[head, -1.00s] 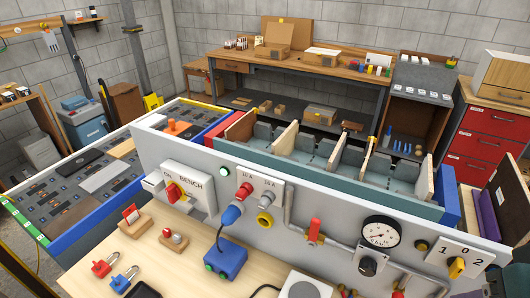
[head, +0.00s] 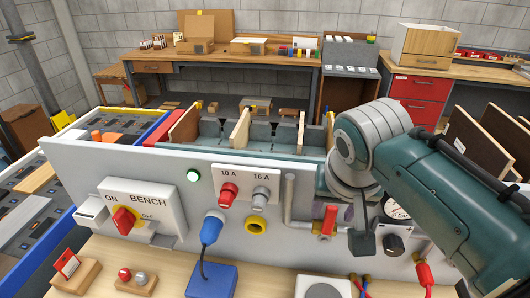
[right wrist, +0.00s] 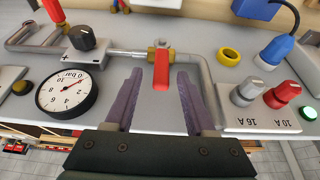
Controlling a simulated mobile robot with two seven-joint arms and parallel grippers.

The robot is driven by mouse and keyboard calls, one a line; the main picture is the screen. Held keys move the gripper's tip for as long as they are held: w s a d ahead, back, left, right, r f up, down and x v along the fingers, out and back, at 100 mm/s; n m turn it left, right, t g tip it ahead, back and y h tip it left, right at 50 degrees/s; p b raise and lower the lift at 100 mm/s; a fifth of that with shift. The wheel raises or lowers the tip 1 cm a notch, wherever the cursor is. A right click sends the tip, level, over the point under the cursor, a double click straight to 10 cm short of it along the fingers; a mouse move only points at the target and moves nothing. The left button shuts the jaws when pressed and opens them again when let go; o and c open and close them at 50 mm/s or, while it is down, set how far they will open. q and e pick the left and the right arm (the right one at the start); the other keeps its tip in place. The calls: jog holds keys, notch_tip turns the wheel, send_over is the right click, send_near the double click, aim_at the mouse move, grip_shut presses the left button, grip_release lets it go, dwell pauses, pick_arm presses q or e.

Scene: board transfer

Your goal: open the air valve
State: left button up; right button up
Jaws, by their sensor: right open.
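The air valve is a red lever (head: 329,220) on a brass body in the grey pipe of the panel. In the right wrist view the red lever (right wrist: 161,72) stands square to the straight pipe run. My right gripper (right wrist: 159,88) is open, with one purple finger on each side of the lever and a gap on both sides. In the head view my right arm comes in from the right and hides most of that gripper. The pressure gauge (right wrist: 70,91) shows whole in the wrist view; my arm partly covers it in the head view. My left gripper is not in view.
Near the valve are a black knob (right wrist: 82,38), a yellow ring (right wrist: 229,56), red and grey plugs and a blue plug (head: 211,229). A BENCH switch box (head: 143,209) is further left. A blue box (head: 210,279) stands on the wooden bench below.

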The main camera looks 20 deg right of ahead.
jog(key=shift+x, duration=1.05)
grip_shut()
dwell(0.7)
